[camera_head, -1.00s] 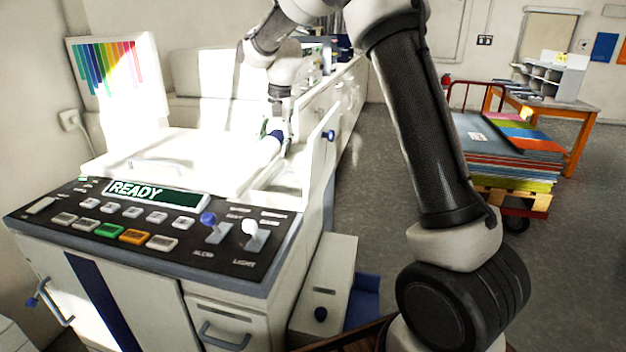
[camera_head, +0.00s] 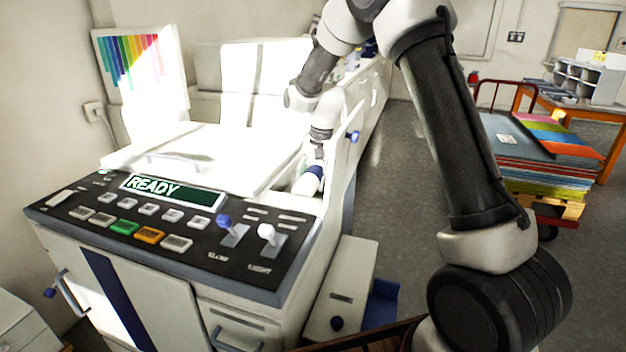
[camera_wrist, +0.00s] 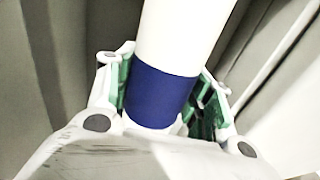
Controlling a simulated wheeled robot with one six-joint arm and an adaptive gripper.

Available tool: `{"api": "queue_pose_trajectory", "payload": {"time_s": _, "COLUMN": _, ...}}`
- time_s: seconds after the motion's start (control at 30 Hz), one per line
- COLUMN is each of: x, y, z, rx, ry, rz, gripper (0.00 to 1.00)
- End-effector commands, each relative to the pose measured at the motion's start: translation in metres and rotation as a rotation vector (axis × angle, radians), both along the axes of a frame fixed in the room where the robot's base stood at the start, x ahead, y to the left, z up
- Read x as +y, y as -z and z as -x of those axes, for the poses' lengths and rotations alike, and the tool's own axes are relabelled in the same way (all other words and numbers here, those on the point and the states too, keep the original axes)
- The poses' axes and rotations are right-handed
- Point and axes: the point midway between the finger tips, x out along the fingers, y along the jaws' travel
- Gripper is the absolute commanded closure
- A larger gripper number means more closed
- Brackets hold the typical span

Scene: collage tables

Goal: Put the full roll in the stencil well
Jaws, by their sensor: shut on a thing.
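The full roll is a white cylinder with a dark blue band. In the head view, the roll (camera_head: 305,186) shows partly under my gripper (camera_head: 317,160), at the right side of the printing machine. In the wrist view, my gripper (camera_wrist: 165,88) is shut on the roll around its blue band (camera_wrist: 160,93), and the white part (camera_wrist: 185,35) runs up out of view. The stencil well (camera_head: 285,204) seems to be the pale recess beside the white lid. The roll is in or just above this recess; I cannot tell whether it touches the bottom.
The machine's control panel (camera_head: 170,228) reads READY and has two upright levers (camera_head: 228,226) near the recess. The white lid (camera_head: 205,160) lies left of my gripper. A raised side panel (camera_head: 345,165) stands close on the right. A cart of coloured sheets (camera_head: 545,165) stands farther right.

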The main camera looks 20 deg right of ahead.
Motion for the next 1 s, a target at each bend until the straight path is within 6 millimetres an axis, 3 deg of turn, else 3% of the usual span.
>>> {"api": "queue_pose_trajectory", "payload": {"time_s": 0.37, "x": 0.000, "y": 0.006, "z": 0.000, "rx": -0.001, "ry": 0.000, "rz": 0.000, "gripper": 0.78}}
{"api": "queue_pose_trajectory", "payload": {"time_s": 0.4, "x": 0.000, "y": 0.007, "z": 0.000, "rx": -0.001, "ry": 0.000, "rz": 0.000, "gripper": 0.45}}
{"api": "queue_pose_trajectory", "payload": {"time_s": 0.5, "x": 0.000, "y": 0.007, "z": 0.000, "rx": -0.001, "ry": 0.000, "rz": 0.000, "gripper": 0.27}}
{"api": "queue_pose_trajectory", "payload": {"time_s": 0.83, "x": 0.000, "y": 0.006, "z": 0.000, "rx": -0.002, "ry": 0.000, "rz": 0.000, "gripper": 0.27}}
{"api": "queue_pose_trajectory", "payload": {"time_s": 1.0, "x": -0.002, "y": -0.012, "z": 0.000, "rx": -0.004, "ry": 0.000, "rz": -0.001, "gripper": 0.27}}
